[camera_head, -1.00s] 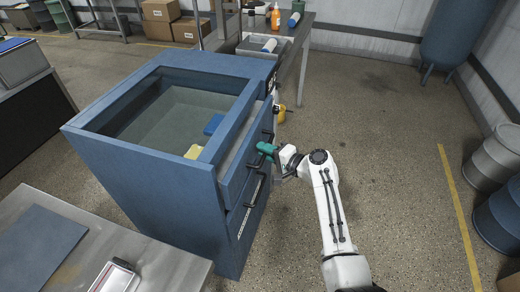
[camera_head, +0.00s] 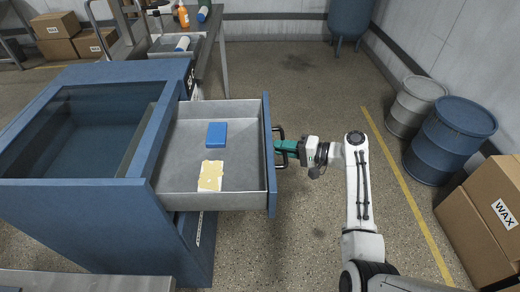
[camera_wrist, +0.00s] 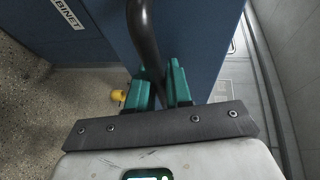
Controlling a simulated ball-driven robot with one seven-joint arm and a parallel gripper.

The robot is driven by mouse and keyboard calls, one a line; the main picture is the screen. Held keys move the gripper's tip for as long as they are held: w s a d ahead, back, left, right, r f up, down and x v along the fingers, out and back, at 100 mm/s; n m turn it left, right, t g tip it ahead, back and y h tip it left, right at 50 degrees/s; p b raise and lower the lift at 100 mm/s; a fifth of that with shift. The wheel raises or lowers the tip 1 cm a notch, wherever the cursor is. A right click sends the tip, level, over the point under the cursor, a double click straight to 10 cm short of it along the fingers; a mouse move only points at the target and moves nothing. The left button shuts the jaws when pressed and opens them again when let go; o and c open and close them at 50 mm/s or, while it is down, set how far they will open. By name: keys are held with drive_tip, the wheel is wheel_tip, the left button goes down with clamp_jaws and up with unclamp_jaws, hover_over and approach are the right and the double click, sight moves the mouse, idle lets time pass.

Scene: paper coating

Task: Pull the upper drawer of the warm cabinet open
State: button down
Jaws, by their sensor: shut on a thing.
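The warm cabinet (camera_head: 70,205) is a blue box with a glass top on the left of the head view. Its upper drawer (camera_head: 185,125) stands pulled well out to the right, and its grey inside shows. A blue block (camera_head: 217,134) and a pale yellow block (camera_head: 211,176) lie in the drawer. My gripper (camera_head: 282,147) has green fingers and is shut on the black drawer handle at the drawer front. In the wrist view the dark curved handle (camera_wrist: 143,35) runs down between the green fingers (camera_wrist: 158,90).
A metal table (camera_head: 210,25) with an orange bottle (camera_head: 183,16) stands behind the cabinet. Blue barrel (camera_head: 447,135), grey barrel (camera_head: 413,105) and wax boxes (camera_head: 490,220) stand along the right wall.

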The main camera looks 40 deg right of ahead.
drive_tip(key=shift+s+d+f, duration=0.1)
drive_tip(key=shift+s+d, duration=0.7)
drive_tip(key=shift+d, duration=0.25)
drive_tip(key=shift+s+d, duration=0.8)
drive_tip(key=shift+d, duration=0.25)
drive_tip(key=c, duration=1.4)
unclamp_jaws()
drive_tip(key=b+v, duration=0.1)
drive_tip(key=v, duration=0.9)
drive_tip(key=shift+s+d, duration=0.2)
drive_tip(key=shift+s, duration=0.1)
